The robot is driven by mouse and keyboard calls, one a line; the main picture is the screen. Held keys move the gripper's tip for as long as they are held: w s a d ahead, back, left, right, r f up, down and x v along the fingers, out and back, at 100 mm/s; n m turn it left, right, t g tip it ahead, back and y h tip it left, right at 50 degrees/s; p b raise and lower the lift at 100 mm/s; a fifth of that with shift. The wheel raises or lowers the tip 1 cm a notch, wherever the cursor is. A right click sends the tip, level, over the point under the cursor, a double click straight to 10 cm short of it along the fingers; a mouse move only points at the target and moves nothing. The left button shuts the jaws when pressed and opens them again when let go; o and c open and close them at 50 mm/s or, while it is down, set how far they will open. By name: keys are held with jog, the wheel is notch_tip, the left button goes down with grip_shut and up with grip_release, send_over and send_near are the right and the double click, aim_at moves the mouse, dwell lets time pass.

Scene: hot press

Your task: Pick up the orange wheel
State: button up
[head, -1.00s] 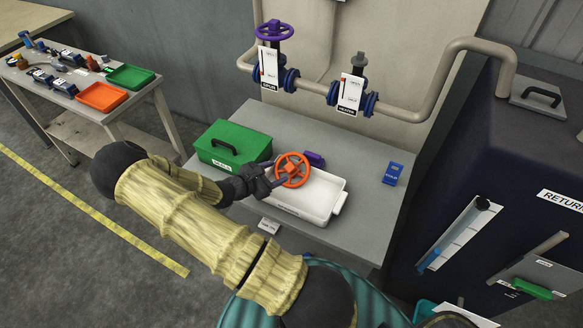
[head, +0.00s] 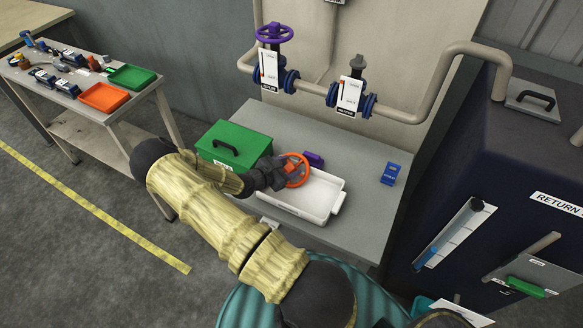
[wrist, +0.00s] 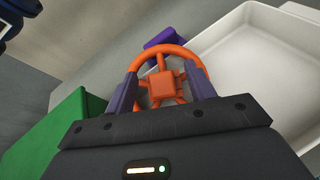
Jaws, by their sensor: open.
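The orange wheel (head: 297,170) is a spoked ring with a square hub. In the head view it shows over the left back part of the white tray (head: 322,212), partly hidden by my gripper (head: 284,176). In the wrist view the wheel's hub and spokes (wrist: 162,85) lie between the two purple-grey fingers of my gripper (wrist: 162,90), which are apart. The rim curves beyond the fingertips. I cannot tell whether the fingers touch the wheel or what supports it.
A green box (head: 232,146) with a handle stands left of the tray. A purple object (head: 314,158) lies behind the tray and a blue one (head: 391,173) to its right. Pipes with a purple valve wheel (head: 274,33) rise behind. The grey table (head: 366,150) is clear at the back right.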

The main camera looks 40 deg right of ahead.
aim_at(288, 169)
jog(key=shift+c, duration=0.2)
dwell(0.3)
grip_shut()
jog(key=shift+r, duration=0.1)
notch_tip(288, 169, up, 10)
jog(key=b, duration=0.2)
dwell(0.4)
dwell(0.5)
